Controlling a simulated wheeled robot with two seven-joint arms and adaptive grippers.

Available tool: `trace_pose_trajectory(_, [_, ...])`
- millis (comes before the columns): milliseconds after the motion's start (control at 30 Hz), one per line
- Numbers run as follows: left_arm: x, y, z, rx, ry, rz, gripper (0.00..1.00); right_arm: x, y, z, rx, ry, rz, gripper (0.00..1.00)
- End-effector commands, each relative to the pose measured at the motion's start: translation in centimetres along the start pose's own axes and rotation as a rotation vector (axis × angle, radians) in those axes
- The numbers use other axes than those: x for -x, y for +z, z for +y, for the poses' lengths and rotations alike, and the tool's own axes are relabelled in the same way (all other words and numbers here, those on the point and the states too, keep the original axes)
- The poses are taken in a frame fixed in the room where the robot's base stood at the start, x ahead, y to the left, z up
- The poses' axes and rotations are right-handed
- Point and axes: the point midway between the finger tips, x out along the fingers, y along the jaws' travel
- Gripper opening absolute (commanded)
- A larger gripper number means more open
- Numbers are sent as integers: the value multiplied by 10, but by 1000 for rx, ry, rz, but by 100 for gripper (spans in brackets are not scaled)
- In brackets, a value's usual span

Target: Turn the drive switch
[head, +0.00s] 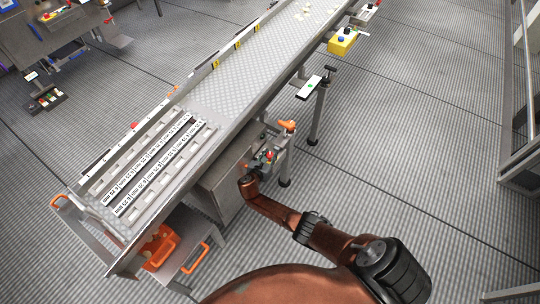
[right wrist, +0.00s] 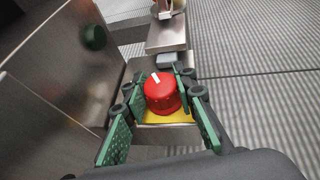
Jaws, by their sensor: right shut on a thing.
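The drive switch is a red round knob (right wrist: 161,97) with a white pointer mark on top, seated on a yellow plate (right wrist: 168,118). My right gripper (right wrist: 162,84) has its green fingers on either side of the knob and is shut on it. In the head view, my right arm reaches from the lower right to the small control box beside the conveyor, and the gripper (head: 262,163) is small there. The knob itself is hard to make out in that view. My left gripper is not in view.
The long conveyor (head: 232,92) runs diagonally, with rows of labelled strips (head: 160,165) at its near end. An orange lever (head: 287,125) stands near the control box. A yellow button box (head: 342,44) is farther along. The ribbed floor to the right is clear.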

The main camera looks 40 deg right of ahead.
Motion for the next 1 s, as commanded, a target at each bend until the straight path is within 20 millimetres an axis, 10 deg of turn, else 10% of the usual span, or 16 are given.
trace_pose_trajectory(300, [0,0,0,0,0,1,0,0,2,1,-4,1,0,1])
trace_pose_trajectory(333, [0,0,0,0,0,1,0,0,2,1,-4,1,-1,26])
trace_pose_trajectory(600, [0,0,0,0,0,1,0,0,1,0,-3,0,0,44])
trace_pose_trajectory(1000, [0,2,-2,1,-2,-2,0,8,-1,0,-3,1,1,44])
